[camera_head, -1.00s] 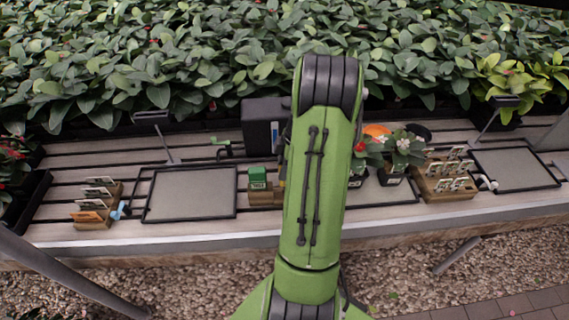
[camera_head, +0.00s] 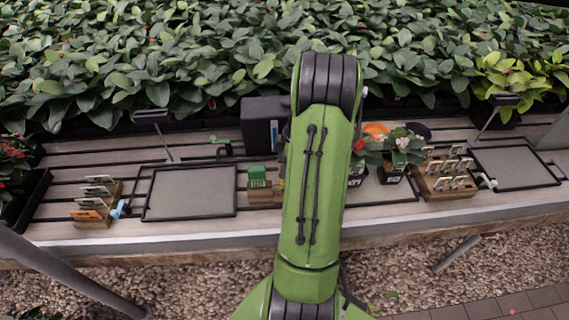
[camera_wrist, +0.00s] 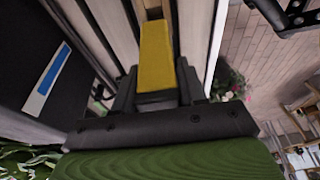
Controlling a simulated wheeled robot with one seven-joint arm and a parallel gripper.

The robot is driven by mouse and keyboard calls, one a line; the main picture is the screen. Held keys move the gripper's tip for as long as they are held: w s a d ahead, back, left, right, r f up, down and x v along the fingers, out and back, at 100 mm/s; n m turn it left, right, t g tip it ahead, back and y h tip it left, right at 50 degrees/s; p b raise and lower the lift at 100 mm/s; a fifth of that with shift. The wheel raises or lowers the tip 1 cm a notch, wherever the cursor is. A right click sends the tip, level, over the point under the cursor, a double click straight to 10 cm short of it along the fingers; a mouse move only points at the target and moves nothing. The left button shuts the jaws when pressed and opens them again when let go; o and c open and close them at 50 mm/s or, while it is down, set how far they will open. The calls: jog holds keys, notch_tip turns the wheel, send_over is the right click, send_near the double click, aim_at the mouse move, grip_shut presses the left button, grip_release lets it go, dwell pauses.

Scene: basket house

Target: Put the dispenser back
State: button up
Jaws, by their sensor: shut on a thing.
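My gripper (camera_wrist: 155,95) is shut on a yellow block-like thing (camera_wrist: 156,55) in the wrist view; I take it to be the dispenser. Its far end is close to a small wooden piece (camera_wrist: 153,13); I cannot tell whether they touch. In the head view my green arm hides the gripper and most of what it holds. A green box (camera_head: 257,174) with a label stands at a small wooden holder (camera_head: 262,194), just left of my arm.
A black box (camera_head: 258,122) with a blue and white label stands behind the holder. A framed grey tray (camera_head: 190,192) lies to the left. Potted flowers (camera_head: 392,165) and a wooden card rack (camera_head: 444,184) stand to the right on the slatted bench.

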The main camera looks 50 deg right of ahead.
jog(key=shift+f+b, duration=1.15)
jog(key=shift+f, duration=0.2)
jog(key=shift+f+b, duration=1.1)
jog(key=shift+f, duration=0.1)
jog(key=shift+r, duration=0.1)
jog(key=o, duration=1)
jog(key=shift+c, duration=0.2)
